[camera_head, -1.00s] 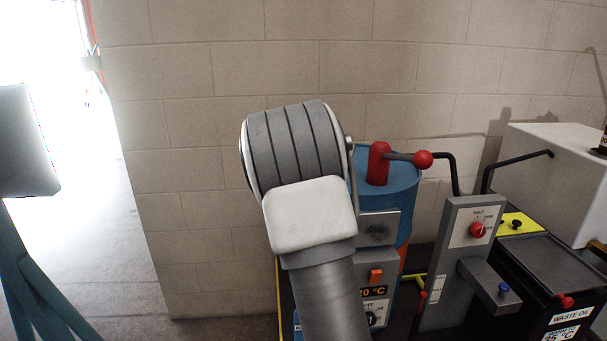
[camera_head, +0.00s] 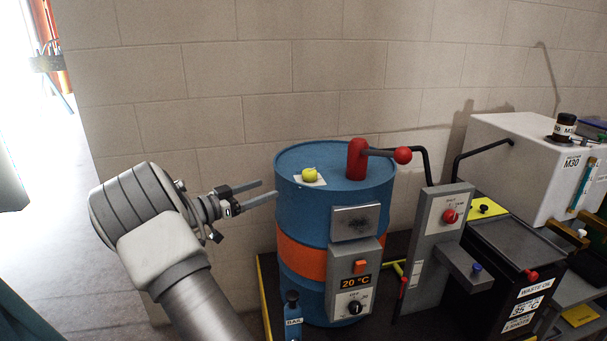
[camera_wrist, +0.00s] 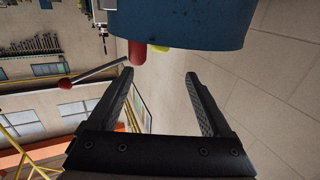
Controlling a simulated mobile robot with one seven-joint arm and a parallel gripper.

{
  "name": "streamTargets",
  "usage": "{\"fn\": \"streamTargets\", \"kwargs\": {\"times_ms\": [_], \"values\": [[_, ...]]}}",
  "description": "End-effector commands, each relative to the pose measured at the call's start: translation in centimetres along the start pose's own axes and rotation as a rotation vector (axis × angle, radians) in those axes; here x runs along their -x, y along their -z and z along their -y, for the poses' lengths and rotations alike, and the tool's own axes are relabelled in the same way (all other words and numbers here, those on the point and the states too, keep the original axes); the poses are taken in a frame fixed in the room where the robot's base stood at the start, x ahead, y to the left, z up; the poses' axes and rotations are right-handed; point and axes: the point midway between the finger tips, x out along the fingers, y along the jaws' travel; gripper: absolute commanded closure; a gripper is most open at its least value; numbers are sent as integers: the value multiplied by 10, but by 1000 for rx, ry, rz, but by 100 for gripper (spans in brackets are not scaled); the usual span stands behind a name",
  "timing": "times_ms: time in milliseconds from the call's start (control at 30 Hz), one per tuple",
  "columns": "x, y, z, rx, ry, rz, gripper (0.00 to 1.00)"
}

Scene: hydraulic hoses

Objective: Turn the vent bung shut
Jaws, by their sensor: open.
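A blue drum (camera_head: 293,221) with an orange band stands against the wall. On its top lies a small yellow round piece (camera_head: 309,174) on a pale square; it could be the vent bung, but I cannot tell for sure. A red post (camera_head: 356,160) with a lever ending in a red ball (camera_head: 403,155) rises beside it. My gripper (camera_head: 269,187) is open and empty, left of the drum near its upper rim. In the wrist view, which is upside down, the drum (camera_wrist: 190,22) is beyond my open fingers (camera_wrist: 159,77), with the yellow piece (camera_wrist: 159,48) partly hidden by its rim.
A grey panel with a red knob (camera_head: 450,216) and a black waste oil box (camera_head: 500,290) stand right of the drum. A white cabinet (camera_head: 510,165) is behind them. A small blue bottle (camera_head: 292,315) stands in front. The floor at left is clear.

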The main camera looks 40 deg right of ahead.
Motion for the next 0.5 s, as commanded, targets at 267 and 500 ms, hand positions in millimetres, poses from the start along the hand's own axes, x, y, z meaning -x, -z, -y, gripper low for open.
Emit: {"fn": "streamTargets", "kwargs": {"times_ms": [267, 500], "values": [[-58, -1, -1, -1, -3, -2, 17], [-110, 0, -1, -2, -2, -3, 17]]}}
